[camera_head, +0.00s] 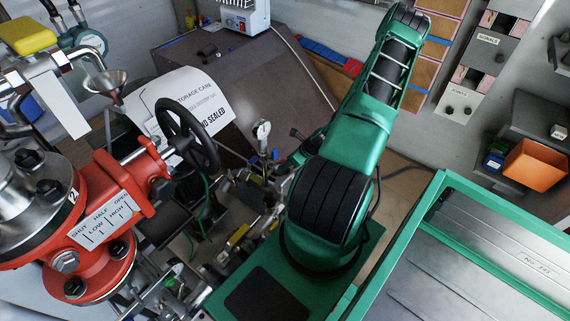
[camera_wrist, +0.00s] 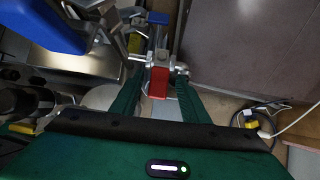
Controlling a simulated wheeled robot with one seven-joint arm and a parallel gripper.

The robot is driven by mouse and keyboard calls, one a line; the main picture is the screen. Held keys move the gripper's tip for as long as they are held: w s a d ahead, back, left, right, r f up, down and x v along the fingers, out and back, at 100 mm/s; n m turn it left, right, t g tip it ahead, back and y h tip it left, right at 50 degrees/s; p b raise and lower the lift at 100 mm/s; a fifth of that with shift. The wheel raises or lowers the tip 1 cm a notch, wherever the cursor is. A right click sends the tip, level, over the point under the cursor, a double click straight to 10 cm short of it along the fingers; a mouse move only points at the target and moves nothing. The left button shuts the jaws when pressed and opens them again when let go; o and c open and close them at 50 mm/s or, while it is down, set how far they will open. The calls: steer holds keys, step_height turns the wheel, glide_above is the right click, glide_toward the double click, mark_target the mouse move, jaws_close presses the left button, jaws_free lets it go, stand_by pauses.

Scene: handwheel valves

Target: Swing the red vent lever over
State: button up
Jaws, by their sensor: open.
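A red piece that looks like the vent lever (camera_wrist: 159,83) shows in the wrist view, hanging below a silver fitting on a pipe. My gripper (camera_wrist: 160,77) is open, with one green finger on each side of the red piece. Gaps seem to show on both sides, but I cannot tell whether either finger touches it. In the head view my arm hides most of this spot, and the red lever cannot be made out there.
A large red valve (camera_head: 110,215) with a black handwheel (camera_head: 187,138) stands at the left. A small gauge (camera_head: 262,131) rises from the crowded pipework. A blue part (camera_wrist: 45,25) fills the upper left of the wrist view. A green-framed metal top (camera_head: 480,255) lies at the right.

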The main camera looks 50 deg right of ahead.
steer(key=shift+r, duration=3)
steer(key=v, duration=1)
steer(key=shift+s+r, duration=0.2)
steer(key=shift+r, duration=0.05)
steer(key=s+a+r+n+g, duration=0.25)
steer(key=a+r+n, duration=0.25)
steer(key=r+n, duration=0.4)
steer(key=s+a+r+n+g, duration=0.1)
steer(key=a+r+n+g, duration=0.3)
steer(key=r+n, duration=0.5)
steer(key=s+a+r+n, duration=1)
steer(key=a+r, duration=0.1)
steer(key=r, duration=0.2)
steer(key=shift+a+h, duration=0.3)
steer(key=shift+a, duration=0.05)
